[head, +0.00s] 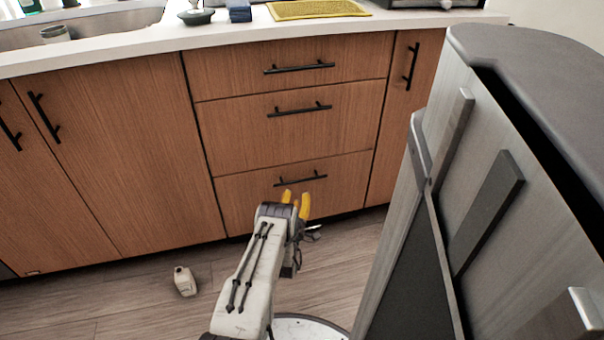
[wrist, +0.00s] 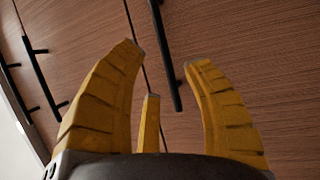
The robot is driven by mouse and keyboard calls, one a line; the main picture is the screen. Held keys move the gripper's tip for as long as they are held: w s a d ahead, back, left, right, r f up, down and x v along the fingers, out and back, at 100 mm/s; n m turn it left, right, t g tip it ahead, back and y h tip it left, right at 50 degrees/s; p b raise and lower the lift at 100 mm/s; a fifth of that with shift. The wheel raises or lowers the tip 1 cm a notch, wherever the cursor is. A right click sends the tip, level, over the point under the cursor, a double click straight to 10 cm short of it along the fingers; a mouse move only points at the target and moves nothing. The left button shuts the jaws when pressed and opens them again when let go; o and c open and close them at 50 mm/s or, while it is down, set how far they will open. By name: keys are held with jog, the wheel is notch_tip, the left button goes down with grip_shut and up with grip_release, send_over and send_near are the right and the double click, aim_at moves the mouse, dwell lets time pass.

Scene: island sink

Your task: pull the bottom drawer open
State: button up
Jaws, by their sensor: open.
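The bottom drawer (head: 340,187) has a wood-grain front and sits flush with the cabinet, shut. Its black bar handle (head: 300,179) runs sideways in the head view. In the wrist view this handle (wrist: 168,60) runs up the picture, its lower end between the tips of the yellow fingers and nearer the right one. My gripper (head: 295,196) is open and empty, just in front of the drawer and close to the handle. I cannot tell the exact gap. The fingers also show spread in the wrist view (wrist: 163,65).
Above are the middle drawer (head: 325,132) and top drawer (head: 340,67), both shut with black handles.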

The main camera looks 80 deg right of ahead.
aim_at(300, 181)
jog(key=shift+s+d+r+b, duration=0.1)
jog(key=shift+d+r+b, duration=0.1)
jog(key=shift+d+b, duration=1.05)
jog(key=shift+d+r+b, duration=0.2)
jog(key=shift+d+b, duration=0.95)
jog(key=shift+d, duration=0.25)
jog(key=shift+s+d+r+b, duration=0.1)
jog(key=shift+d+r+b, duration=0.1)
jog(key=shift+d+b, duration=1.05)
jog(key=shift+c, duration=0.3)
grip_shut()
